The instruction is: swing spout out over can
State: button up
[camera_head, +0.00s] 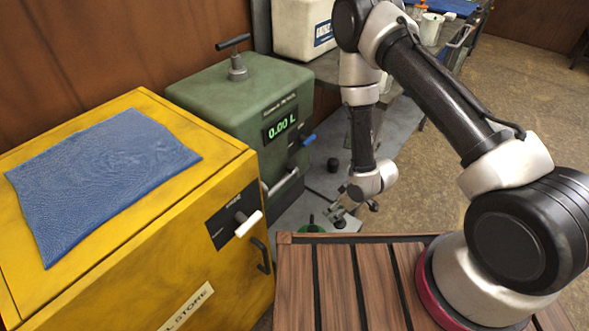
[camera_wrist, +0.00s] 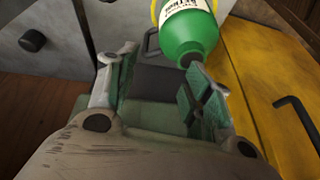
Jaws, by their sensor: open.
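The green dispenser (camera_head: 230,95) stands behind the yellow cabinet and its display reads 0.00 L. A pale bar (camera_head: 281,181) lies along its lower front; I cannot tell whether it is the spout. My gripper (camera_head: 340,215) points down in front of the dispenser, low beside the slatted deck. In the wrist view my gripper (camera_wrist: 165,65) is open. A green container with a white label (camera_wrist: 186,38) is just beyond the right finger; I cannot tell whether it is the can.
The yellow cabinet (camera_head: 225,180) bears a blue cloth (camera_head: 100,170) and has a white-gripped lever (camera_head: 248,222) on its front. A slatted wooden deck (camera_head: 335,285) lies in front. A white canister (camera_head: 300,25) stands at the back. Open floor (camera_head: 520,90) is at right.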

jog(key=w+a+r+t+y, duration=0.3)
jog(key=w+a+y, duration=0.1)
jog(key=w+a, duration=0.15)
jog(key=n+t+y, duration=0.1)
jog(key=t+y, duration=0.2)
send_near(292, 166)
jog(key=a, duration=0.2)
jog(key=x, duration=0.6)
jog(key=shift+w+f, duration=0.35)
jog(key=shift+w, duration=0.25)
jog(key=shift+w+a+f, duration=0.25)
jog(key=shift+w+a, duration=0.05)
jog(key=shift+a, duration=0.05)
jog(key=shift+c, duration=0.4)
grip_shut()
